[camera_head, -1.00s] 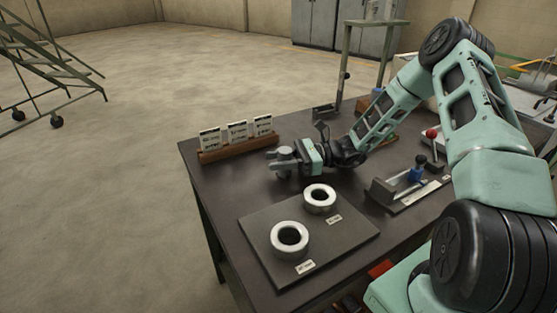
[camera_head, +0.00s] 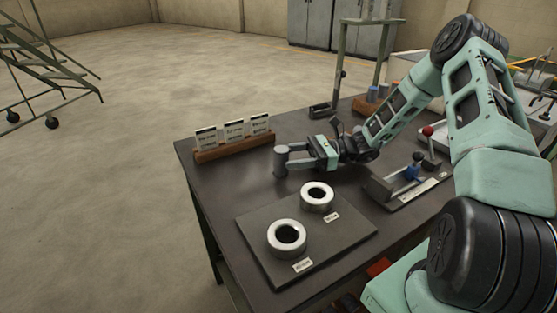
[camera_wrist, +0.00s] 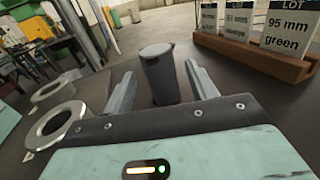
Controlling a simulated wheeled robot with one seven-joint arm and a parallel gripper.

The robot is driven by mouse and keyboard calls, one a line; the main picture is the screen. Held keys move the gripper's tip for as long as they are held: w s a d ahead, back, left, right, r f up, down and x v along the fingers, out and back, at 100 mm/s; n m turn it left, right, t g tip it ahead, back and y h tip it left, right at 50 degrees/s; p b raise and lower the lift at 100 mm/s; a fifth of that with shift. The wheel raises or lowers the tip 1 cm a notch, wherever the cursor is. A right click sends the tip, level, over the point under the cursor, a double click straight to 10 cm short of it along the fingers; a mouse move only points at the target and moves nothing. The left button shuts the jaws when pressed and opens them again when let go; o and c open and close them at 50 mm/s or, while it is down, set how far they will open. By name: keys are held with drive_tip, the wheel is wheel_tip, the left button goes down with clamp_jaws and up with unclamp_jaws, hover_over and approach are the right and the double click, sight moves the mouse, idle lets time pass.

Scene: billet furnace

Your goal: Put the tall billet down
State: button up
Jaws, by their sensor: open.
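The tall billet (camera_head: 281,161) is a dark grey cylinder standing upright on the dark table, left of my gripper in the head view. It also shows in the wrist view (camera_wrist: 160,76), upright between and a little beyond my two fingers. My gripper (camera_head: 300,158) is low over the table and open, with a finger on each side of the billet. In the wrist view, gaps show between the billet and both fingers.
A grey board (camera_head: 335,235) with two metal rings, (camera_head: 287,237) and (camera_head: 317,196), lies nearer the front. A wooden rack (camera_head: 235,147) with lot cards, one reading "95 mm green", stands behind the billet. A fixture with a blue part (camera_head: 412,173) stands to the right.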

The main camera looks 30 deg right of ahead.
drive_tip(key=v, duration=0.7)
drive_tip(key=shift+b, duration=0.35)
drive_tip(key=shift+r, duration=0.1)
